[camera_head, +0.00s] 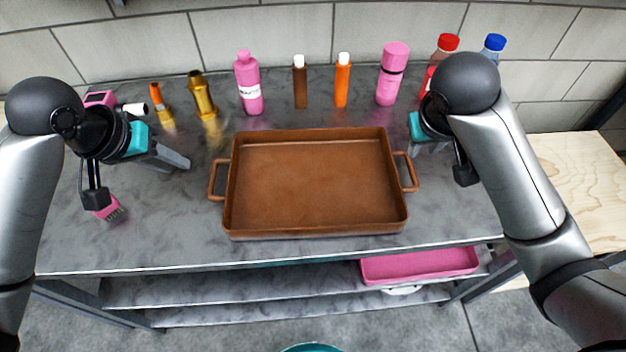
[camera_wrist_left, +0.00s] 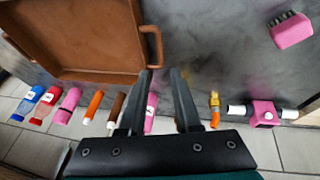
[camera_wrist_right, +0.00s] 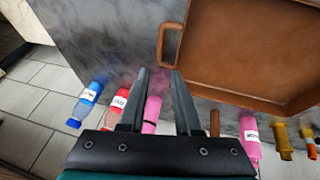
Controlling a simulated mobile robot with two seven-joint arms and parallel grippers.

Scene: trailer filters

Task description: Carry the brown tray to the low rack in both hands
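The brown tray (camera_head: 315,185) is empty and lies flat on the grey marbled table top, with a loop handle at each short end. The left handle (camera_head: 217,180) and right handle (camera_head: 407,172) are both free. My left gripper (camera_head: 186,163) is open and empty, a little left of the left handle. In the left wrist view the tray (camera_wrist_left: 85,70) is upper left of the open fingers (camera_wrist_left: 162,75). My right gripper (camera_head: 420,152) is close to the right handle, partly hidden by its arm. In the right wrist view its fingers (camera_wrist_right: 160,72) are open beside the tray's handle (camera_wrist_right: 168,45).
Several bottles, such as a pink one (camera_head: 248,85) and an orange one (camera_head: 342,82), line the table's back edge. A pink brush (camera_head: 108,208) lies at left. Shelves (camera_head: 230,288) with a pink tray (camera_head: 420,264) are below. A wooden surface (camera_head: 575,185) stands right.

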